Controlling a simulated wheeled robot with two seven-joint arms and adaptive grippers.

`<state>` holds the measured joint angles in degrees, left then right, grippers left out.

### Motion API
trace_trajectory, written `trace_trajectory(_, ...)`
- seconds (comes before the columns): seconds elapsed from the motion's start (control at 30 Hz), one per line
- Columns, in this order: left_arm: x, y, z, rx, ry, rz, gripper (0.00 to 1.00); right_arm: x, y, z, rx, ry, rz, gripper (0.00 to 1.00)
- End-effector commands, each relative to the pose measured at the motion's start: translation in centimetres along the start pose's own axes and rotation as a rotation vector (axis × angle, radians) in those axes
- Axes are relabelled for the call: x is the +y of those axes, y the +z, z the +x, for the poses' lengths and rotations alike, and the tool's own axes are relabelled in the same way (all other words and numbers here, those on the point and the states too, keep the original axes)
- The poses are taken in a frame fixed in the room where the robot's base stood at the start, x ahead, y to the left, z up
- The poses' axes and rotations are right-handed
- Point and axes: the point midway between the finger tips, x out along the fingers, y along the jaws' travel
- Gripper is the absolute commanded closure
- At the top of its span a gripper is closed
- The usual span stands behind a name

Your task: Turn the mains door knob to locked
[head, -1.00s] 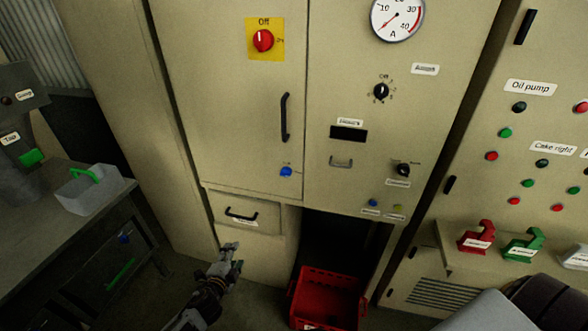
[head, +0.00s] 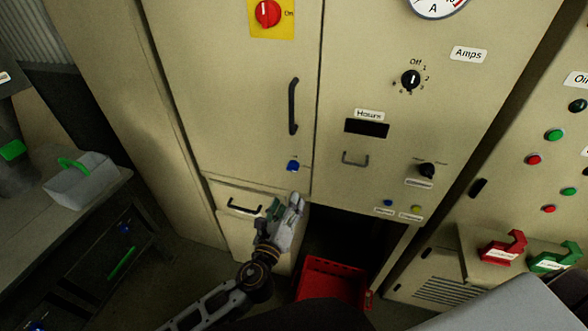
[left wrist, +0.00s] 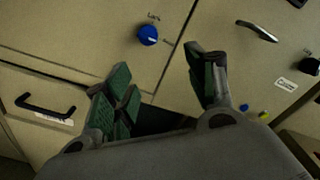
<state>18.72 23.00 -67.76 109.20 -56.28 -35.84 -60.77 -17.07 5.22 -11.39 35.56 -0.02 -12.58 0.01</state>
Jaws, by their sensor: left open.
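The mains door knob is most likely the small blue knob (head: 293,166) low on the beige cabinet door, below its black handle (head: 293,106). In the left wrist view the blue knob (left wrist: 147,35) has a small label above it and another mark to its right; the lettering is too small to read surely. My left gripper (head: 285,207) is below the knob and apart from it, in front of the drawer's right side. In the left wrist view the left gripper's green-padded fingers (left wrist: 165,85) are spread and empty. My right gripper is not in view.
A red switch on a yellow plate (head: 285,30) is higher on the door. A drawer with a black handle (head: 244,207) is below. A red crate (head: 331,283) sits in the opening under the right panel. A grey bench with a tray (head: 78,181) is at left.

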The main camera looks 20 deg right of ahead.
Motion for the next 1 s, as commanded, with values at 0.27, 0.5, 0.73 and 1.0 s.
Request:
trace_trajectory(0.27,0.8,1.1,0.0,-0.045,0.04,0.277,0.44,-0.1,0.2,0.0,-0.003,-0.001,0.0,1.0)
trace_trajectory(0.5,1.1,1.3,0.0,-0.046,0.06,0.441,0.44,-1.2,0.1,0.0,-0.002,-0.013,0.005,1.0)
trace_trajectory(0.73,1.1,1.2,0.0,-0.045,0.06,0.471,0.44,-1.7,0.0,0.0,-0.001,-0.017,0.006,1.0)
trace_trajectory(1.0,1.1,1.2,0.0,-0.045,0.06,0.469,0.44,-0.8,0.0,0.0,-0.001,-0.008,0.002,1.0)
